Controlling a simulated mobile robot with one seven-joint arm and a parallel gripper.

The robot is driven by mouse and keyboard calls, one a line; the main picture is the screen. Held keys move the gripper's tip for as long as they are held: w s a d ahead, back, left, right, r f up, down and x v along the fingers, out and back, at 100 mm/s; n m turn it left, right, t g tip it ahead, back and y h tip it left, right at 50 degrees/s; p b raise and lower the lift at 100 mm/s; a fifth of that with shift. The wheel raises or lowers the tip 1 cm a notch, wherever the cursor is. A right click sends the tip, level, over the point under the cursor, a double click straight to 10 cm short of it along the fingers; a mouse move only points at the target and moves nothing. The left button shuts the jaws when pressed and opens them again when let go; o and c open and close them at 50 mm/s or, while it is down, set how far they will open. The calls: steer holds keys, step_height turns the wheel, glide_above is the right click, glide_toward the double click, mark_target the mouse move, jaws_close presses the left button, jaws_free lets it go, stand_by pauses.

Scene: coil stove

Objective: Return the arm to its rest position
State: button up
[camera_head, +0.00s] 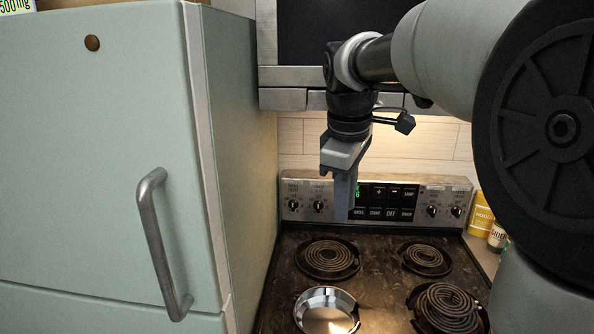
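My gripper (342,195) hangs pointing down above the back of the stove, in front of its control panel. I see it edge-on, so I cannot tell whether its fingers are open or shut. No object shows at its tip. My arm comes in from the upper right of the view and bends down at the wrist. The coil stove (385,262) lies below, and a shiny round metal pan (327,312) sits at its front left, apart from the gripper.
A pale green fridge (100,150) with a metal handle (160,245) stands close on the left. A microwave (300,76) hangs above the stove. A yellow box (481,215) and a small bottle (497,238) stand at the right. Bare coil burners (328,257) show on the stove.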

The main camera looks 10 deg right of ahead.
steer(key=s+f+m+t, duration=0.1)
steer(key=s+f+m, duration=0.2)
steer(key=s, duration=0.7)
steer(key=s+f+m+t, duration=0.2)
steer(key=s+f+m, duration=0.1)
steer(key=s+m, duration=0.5)
steer(key=shift+s+a+f+y, duration=0.3)
steer(key=shift+s+y, duration=0.1)
steer(key=shift+s, duration=0.65)
